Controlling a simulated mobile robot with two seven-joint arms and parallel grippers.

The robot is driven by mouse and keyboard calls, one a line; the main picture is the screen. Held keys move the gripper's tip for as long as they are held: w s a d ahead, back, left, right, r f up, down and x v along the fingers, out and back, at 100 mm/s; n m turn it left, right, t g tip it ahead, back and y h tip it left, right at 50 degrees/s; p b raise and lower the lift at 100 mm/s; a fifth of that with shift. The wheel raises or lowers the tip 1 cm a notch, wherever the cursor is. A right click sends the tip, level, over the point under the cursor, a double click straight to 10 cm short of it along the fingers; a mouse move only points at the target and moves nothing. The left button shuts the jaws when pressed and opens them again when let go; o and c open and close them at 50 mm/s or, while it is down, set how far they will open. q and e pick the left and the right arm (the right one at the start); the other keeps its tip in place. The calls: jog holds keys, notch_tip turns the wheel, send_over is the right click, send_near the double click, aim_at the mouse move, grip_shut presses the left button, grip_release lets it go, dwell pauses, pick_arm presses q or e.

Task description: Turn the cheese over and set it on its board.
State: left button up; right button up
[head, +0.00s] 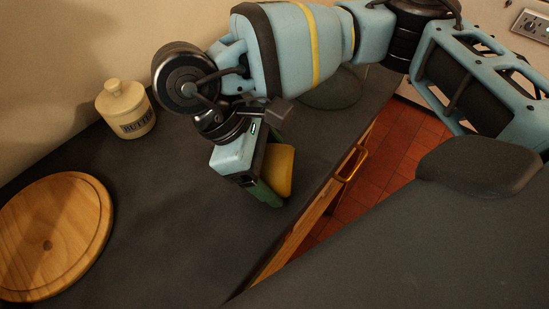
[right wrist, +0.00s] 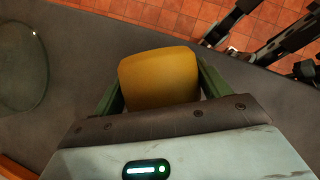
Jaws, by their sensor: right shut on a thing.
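The cheese (head: 280,172) is a yellow-orange block with rounded edges. My right gripper (head: 266,192) is shut on it, and its green finger hides part of the cheese in the head view. In the right wrist view the cheese (right wrist: 158,78) sits between both green fingers. I cannot tell whether the cheese touches the counter. The round wooden board (head: 65,225) lies on the counter at the far left, bare, well apart from the cheese. My left gripper is not in view.
A cream butter jar (head: 127,112) with a lid stands near the wall, behind the board. A round glass-like dish (head: 335,92) lies behind my right arm. The dark counter (head: 190,225) is clear between gripper and board. A drawer handle (head: 350,163) juts out along its right edge.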

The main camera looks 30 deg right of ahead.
aim_at(283, 155)
jog(key=shift+r, duration=0.1)
jog(key=shift+c, duration=0.3)
jog(key=shift+r+p, duration=0.95)
jog(key=shift+r, duration=0.3)
notch_tip(283, 155, up, 4)
jog(key=shift+f+p, duration=0.25)
jog(key=shift+p, duration=1)
jog(key=shift+r+p, duration=1.3)
jog(key=shift+r, duration=0.7)
jog(key=shift+f, duration=0.1)
